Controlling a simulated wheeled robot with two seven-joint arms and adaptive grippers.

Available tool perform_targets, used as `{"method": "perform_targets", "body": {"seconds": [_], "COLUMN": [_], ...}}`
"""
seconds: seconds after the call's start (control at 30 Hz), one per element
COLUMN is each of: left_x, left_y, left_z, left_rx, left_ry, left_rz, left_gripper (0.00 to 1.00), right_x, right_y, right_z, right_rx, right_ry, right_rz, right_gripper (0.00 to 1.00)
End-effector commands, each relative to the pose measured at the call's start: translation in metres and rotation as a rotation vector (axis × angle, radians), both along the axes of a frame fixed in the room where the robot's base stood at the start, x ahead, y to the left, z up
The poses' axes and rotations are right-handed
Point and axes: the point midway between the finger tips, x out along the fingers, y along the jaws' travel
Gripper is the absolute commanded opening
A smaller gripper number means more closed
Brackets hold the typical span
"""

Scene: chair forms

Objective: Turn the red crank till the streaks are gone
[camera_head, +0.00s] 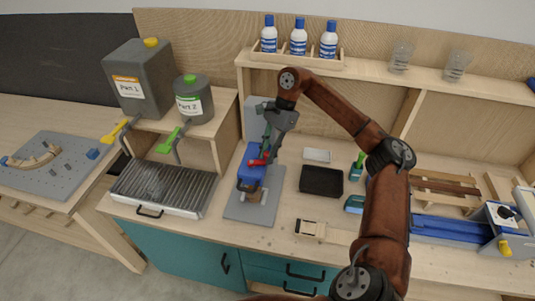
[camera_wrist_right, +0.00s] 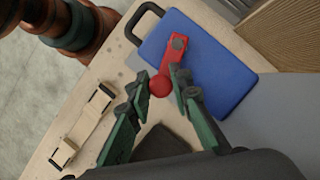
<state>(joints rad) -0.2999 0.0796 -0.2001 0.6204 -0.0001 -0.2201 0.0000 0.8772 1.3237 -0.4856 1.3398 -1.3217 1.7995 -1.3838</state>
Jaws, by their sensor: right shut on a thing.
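The red crank (camera_head: 258,162) is on the blue device (camera_head: 249,178) standing on a grey plate (camera_head: 262,208). In the right wrist view the crank's flat red arm (camera_wrist_right: 174,55) lies over the blue top (camera_wrist_right: 215,60), with a round red knob (camera_wrist_right: 160,87) at its end. My right gripper (camera_head: 266,148) reaches down to the crank from above. In the wrist view its green-and-dark fingers (camera_wrist_right: 161,80) are closed around the knob. No streaks can be made out; the inside of the device is hidden. My left gripper is not in view.
A ridged metal tray (camera_head: 165,188) is left of the device. A black tray (camera_head: 321,181) and a small wooden block (camera_head: 311,229) lie to its right. Grey jugs (camera_head: 140,85) stand on a raised shelf at back left. Bottles (camera_head: 298,38) stand on the back shelf.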

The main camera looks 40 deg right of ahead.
Motion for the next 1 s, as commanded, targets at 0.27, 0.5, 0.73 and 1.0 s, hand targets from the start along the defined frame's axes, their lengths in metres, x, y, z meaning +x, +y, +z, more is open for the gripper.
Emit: {"method": "perform_targets", "body": {"seconds": [0.27,0.5,0.73,1.0], "left_x": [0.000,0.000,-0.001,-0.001], "left_y": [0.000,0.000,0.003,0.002], "left_z": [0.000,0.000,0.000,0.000], "left_rx": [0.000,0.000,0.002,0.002], "left_ry": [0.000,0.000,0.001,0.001], "left_rz": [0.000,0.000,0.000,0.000], "left_gripper": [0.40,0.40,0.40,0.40], "right_x": [0.000,0.000,0.000,0.002], "right_y": [-0.001,0.000,0.000,-0.010], "right_z": [-0.001,0.000,0.000,0.026], "right_rx": [-0.002,-0.001,0.000,0.000], "right_ry": [0.002,0.001,0.000,-0.004], "right_rz": [-0.001,-0.002,-0.002,-0.003], "right_gripper": [0.21,0.37,0.37,0.37]}}
